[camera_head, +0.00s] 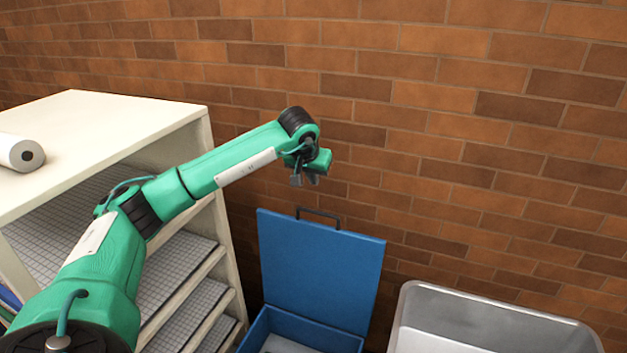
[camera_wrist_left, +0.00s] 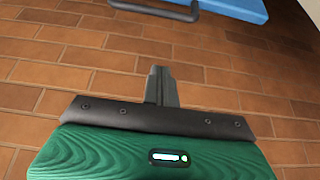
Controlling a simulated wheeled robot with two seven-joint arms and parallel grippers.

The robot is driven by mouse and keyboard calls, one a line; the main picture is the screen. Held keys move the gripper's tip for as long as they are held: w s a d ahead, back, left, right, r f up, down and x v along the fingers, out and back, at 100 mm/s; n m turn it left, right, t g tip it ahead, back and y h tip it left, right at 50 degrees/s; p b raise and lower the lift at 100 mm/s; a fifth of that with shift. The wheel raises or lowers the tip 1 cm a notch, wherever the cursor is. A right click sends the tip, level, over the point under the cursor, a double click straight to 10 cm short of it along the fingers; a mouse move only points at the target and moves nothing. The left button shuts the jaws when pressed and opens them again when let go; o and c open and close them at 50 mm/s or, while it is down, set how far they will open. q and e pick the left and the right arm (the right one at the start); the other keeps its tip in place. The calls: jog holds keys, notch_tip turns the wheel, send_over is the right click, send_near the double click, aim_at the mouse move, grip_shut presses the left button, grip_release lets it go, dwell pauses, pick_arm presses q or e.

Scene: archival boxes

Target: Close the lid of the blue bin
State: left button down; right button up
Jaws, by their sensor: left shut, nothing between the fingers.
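The blue bin (camera_head: 313,335) stands low against the brick wall in the head view, cut off by the bottom edge. Its blue lid (camera_head: 318,268) is raised, standing open behind the bin, with a dark handle (camera_head: 317,215) at its top edge. My left gripper (camera_head: 304,181) is above the lid's top edge, apart from it, shut and empty. In the left wrist view the shut fingers (camera_wrist_left: 160,86) point toward the wall, and part of the blue lid (camera_wrist_left: 232,8) and its handle (camera_wrist_left: 155,8) show at the top. My right gripper is not in view.
A cream shelf unit (camera_head: 110,118) with several shelves stands left of the bin, with a white roll (camera_head: 20,152) on top. A grey metal bin (camera_head: 490,318) stands to the right of the blue bin. The brick wall (camera_head: 480,140) closes off the back.

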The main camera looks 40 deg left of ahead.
pick_arm(q)
notch_tip(320, 180, down, 8)
jog(key=p, duration=0.4)
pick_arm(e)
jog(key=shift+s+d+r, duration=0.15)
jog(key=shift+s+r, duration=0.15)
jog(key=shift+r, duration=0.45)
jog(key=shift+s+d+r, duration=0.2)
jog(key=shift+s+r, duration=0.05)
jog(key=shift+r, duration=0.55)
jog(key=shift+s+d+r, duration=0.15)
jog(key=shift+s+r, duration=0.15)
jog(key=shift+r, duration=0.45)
